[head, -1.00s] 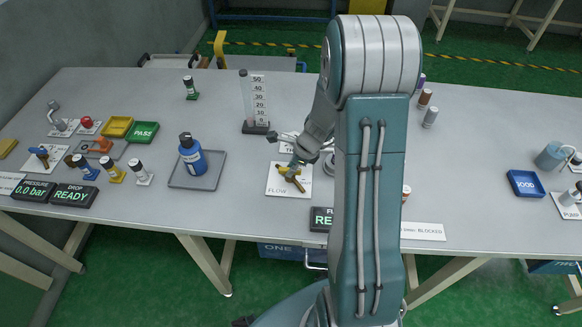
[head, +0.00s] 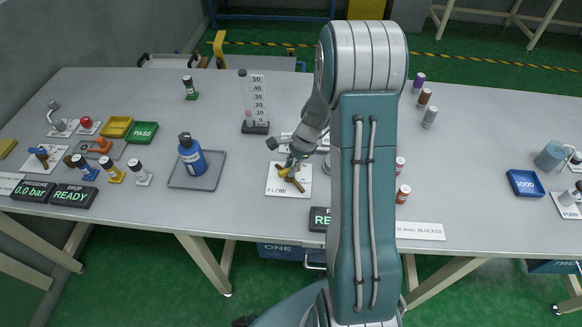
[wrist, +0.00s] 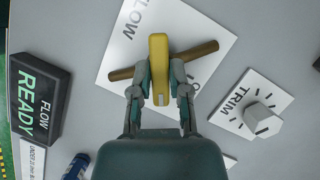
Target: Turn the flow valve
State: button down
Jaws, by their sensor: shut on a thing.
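The flow valve has a yellow handle (wrist: 158,72) and a brown pipe bar (wrist: 125,74) on a white plate marked FLOW (wrist: 196,25). In the head view the valve (head: 291,180) sits near the front middle of the table. My gripper (wrist: 160,90) is shut on the yellow handle, one finger on each side of it. In the wrist view the handle lies across the bar, nearly at a right angle. In the head view my gripper (head: 289,165) comes down on the valve from behind and hides part of the handle.
A white TRIM knob (wrist: 262,119) stands close to the valve plate. A dark FLOW READY display (wrist: 38,105) is on the plate's other side. A blue bottle (head: 192,155) stands on a grey tray left of the valve. Several small vials stand right of my arm.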

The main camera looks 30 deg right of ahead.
jog(key=n, duration=0.2)
jog(key=n+g, duration=0.2)
jog(key=n, duration=0.1)
jog(key=shift+w+a+r+n+h, duration=0.1)
jog(key=shift+w+n+h, duration=0.15)
jog(key=shift+n+h, duration=0.05)
jog(key=n+g, duration=0.1)
jog(key=n, duration=0.2)
jog(key=n+g+h, duration=0.1)
jog(key=n, duration=0.2)
jog(key=shift+n+h, duration=0.3)
jog(key=c, duration=0.6)
grip_release()
jog(key=shift+a, duration=0.1)
jog(key=v, duration=1.2)
